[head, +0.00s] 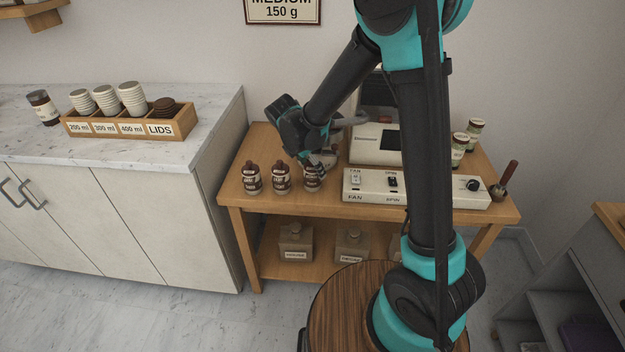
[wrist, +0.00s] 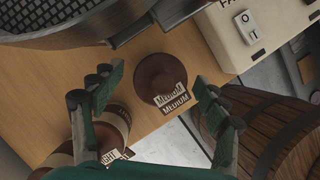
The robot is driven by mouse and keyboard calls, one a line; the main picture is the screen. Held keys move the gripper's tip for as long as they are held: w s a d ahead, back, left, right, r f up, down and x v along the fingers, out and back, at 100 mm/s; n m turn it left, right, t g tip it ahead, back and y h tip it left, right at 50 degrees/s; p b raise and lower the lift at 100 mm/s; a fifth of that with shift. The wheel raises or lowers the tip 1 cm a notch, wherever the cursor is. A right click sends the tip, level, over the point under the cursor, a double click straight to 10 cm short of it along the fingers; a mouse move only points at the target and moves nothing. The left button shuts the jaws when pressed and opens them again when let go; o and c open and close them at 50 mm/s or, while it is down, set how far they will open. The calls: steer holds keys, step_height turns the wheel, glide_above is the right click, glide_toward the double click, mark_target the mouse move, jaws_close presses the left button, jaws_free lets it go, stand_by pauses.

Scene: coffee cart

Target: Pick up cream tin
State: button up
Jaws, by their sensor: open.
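My gripper (head: 318,164) is open at the left part of the wooden cart. It is above and close to the rightmost of three brown tins with cream bands (head: 312,178). In the wrist view, a brown tin with a "MEDIUM" label (wrist: 158,76) lies beyond and between the open fingers of my gripper (wrist: 154,96), with nothing held. The other two brown tins, the middle one (head: 281,178) and the left one (head: 252,178), stand in a row to its left. I cannot tell which tin is the cream tin; the labels are small in the head view.
A white switch box (head: 415,189) and a machine with a dark screen (head: 372,146) stand right of the tins. The left counter (head: 195,150) holds a cup caddy (head: 185,121). A wooden barrel (wrist: 272,125) shows in the wrist view.

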steer(key=shift+x, duration=2.5)
steer(key=c, duration=1.5)
